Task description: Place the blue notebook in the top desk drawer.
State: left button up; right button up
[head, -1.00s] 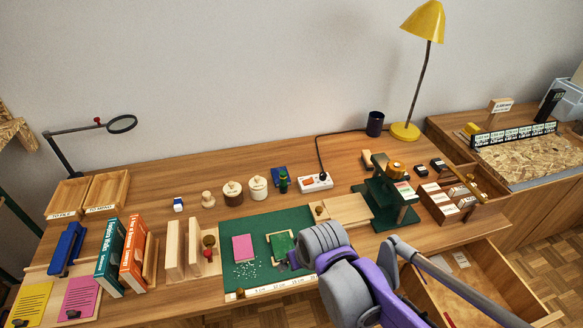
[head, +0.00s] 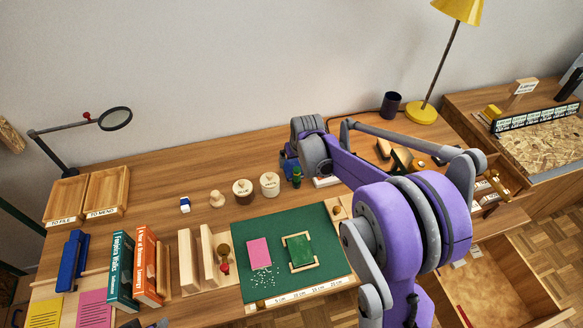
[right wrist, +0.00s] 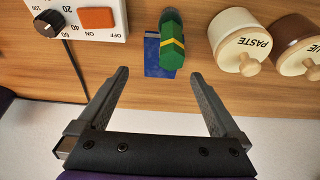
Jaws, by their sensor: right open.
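The blue notebook (right wrist: 152,50) lies on the desk near the wall, seen in the right wrist view. A green object with a yellow stripe (right wrist: 172,45) covers part of it; I cannot tell whether it rests on the notebook or beside it. My right gripper (right wrist: 160,73) is open and empty, its fingertips spread either side of the notebook's near end in that view. In the head view my right arm mostly hides the notebook. An open desk drawer (head: 500,292) juts out under the desk's right part, holding a few small items. My left gripper is out of view.
A green cutting mat (head: 325,238) with a pink pad is in front. A yellow lamp (head: 422,112) stands behind at right.

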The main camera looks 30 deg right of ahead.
aim_at(293, 168)
jog(key=shift+x, duration=3)
